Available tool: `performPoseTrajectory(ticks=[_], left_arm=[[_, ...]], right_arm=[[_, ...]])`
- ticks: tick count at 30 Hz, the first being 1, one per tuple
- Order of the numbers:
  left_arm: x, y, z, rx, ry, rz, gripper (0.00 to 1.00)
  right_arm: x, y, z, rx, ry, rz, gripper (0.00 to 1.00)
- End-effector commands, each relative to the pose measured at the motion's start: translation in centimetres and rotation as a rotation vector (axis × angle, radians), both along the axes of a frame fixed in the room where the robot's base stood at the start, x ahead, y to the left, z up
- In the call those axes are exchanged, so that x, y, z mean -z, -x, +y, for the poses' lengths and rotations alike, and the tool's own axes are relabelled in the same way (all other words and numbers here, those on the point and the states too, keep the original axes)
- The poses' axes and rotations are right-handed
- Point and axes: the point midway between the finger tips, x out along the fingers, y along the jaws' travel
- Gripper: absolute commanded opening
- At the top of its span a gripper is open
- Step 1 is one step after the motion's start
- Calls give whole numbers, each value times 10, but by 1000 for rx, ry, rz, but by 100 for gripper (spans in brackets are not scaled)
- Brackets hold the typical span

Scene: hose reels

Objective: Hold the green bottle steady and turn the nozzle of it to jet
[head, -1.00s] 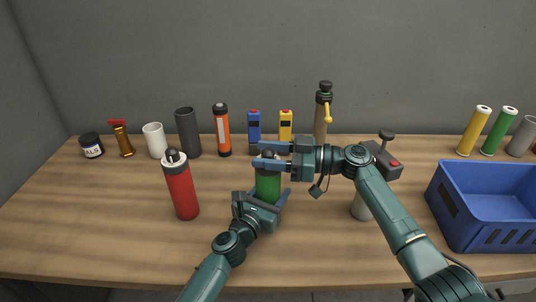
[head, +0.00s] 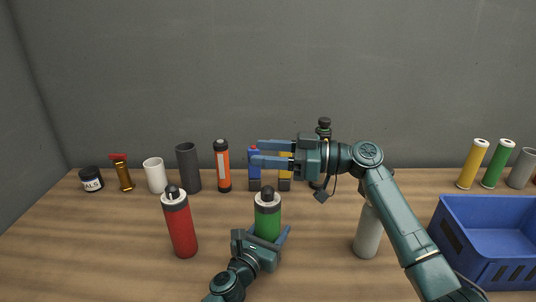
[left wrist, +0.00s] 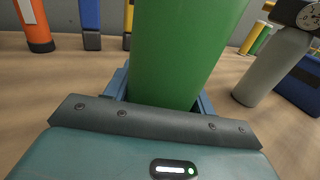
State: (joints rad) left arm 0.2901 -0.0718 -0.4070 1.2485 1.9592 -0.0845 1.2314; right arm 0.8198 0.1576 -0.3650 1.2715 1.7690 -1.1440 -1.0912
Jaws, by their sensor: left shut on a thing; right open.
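The green bottle (head: 267,222) stands upright on the table in the middle of the head view, with a grey collar and a dark nozzle (head: 267,193) on top. My left gripper (head: 270,238) is shut around its lower body. The left wrist view shows the green body (left wrist: 183,50) between the blue fingers; its top is out of that view. My right gripper (head: 272,154) is open and empty, above the nozzle and apart from it, with its fingers pointing left.
A red bottle (head: 180,224) stands left of the green one, and a grey-white bottle (head: 368,232) stands to the right. A blue crate (head: 490,205) is at the right. An orange flashlight (head: 222,166), cups and small boxes line the back.

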Motion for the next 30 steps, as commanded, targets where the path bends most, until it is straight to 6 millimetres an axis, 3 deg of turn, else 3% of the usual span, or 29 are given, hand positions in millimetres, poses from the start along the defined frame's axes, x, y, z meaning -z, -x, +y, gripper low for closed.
performPoseTrajectory(ticks=[1, 2, 11, 22, 30], left_arm=[[0, 0, 1, -1, 0, 1, 24], [0, 0, 1, -1, 0, 1, 56], [0, 0, 0, -1, 0, 1, 80], [1, 7, 5, 0, -5, -1, 80], [2, 52, 28, 1, -5, 1, 80]], right_arm=[[0, 0, 0, 0, 0, 0, 49], [0, 0, 0, 0, 0, 0, 49], [1, 0, 0, 0, 0, 1, 49], [1, 0, 0, 0, 0, 1, 49], [1, 0, 0, 0, 0, 0, 49]])
